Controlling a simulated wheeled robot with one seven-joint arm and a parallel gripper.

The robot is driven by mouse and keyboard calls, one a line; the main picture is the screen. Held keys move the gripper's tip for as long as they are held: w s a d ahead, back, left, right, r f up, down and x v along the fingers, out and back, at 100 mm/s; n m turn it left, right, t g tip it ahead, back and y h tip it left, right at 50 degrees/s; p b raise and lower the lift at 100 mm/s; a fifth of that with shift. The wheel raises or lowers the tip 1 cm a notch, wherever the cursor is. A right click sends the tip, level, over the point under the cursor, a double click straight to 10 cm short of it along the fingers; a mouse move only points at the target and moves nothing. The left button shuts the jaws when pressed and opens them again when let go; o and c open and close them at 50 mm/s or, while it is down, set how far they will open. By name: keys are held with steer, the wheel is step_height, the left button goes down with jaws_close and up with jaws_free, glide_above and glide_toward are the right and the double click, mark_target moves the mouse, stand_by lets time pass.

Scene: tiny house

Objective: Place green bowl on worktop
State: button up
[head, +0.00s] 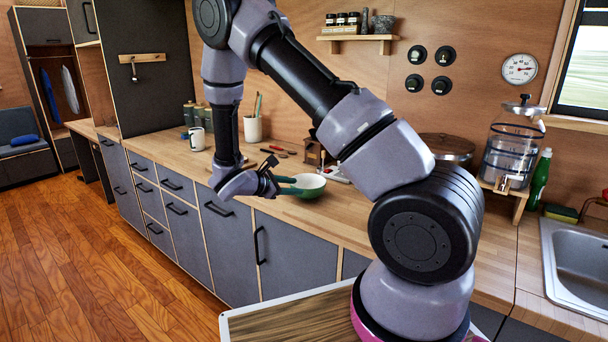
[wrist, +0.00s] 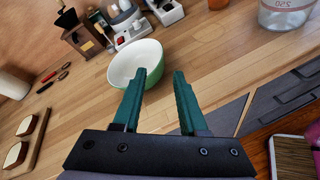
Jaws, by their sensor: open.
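The green bowl (head: 308,186) with a white inside stands upright on the wooden worktop (head: 350,213), near its front edge. It also shows in the wrist view (wrist: 137,66), just beyond my left finger, which overlaps its lower right side. My gripper (head: 293,186) reaches in low from the left, with its green fingers at the bowl's left side in the head view. In the wrist view my gripper (wrist: 167,75) is open with nothing between its fingers. I cannot tell whether a finger touches the bowl.
A coffee grinder (wrist: 80,38) stands behind the bowl. A board with bread slices (wrist: 27,140) lies left in the wrist view. A white mug (head: 197,139) and utensil pot (head: 253,128) stand farther back.

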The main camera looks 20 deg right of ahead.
steer(key=s+d+r+m+g+y, duration=0.2)
steer(key=s+d+r+m+g, duration=0.2)
steer(key=s+r+m, duration=0.45)
steer(key=s+a+r+m+t+y, duration=0.2)
steer(key=s+r+m+y, duration=0.4)
steer(key=r, duration=0.5)
steer(key=s+a+r+m+t+y, duration=0.2)
steer(key=s+r+m+y, duration=0.4)
steer(key=s+r, duration=0.5)
steer(key=shift+s+a+r+m+t, duration=0.2)
steer(key=shift+r+m+t, duration=0.15)
steer(key=shift+r+t, duration=0.4)
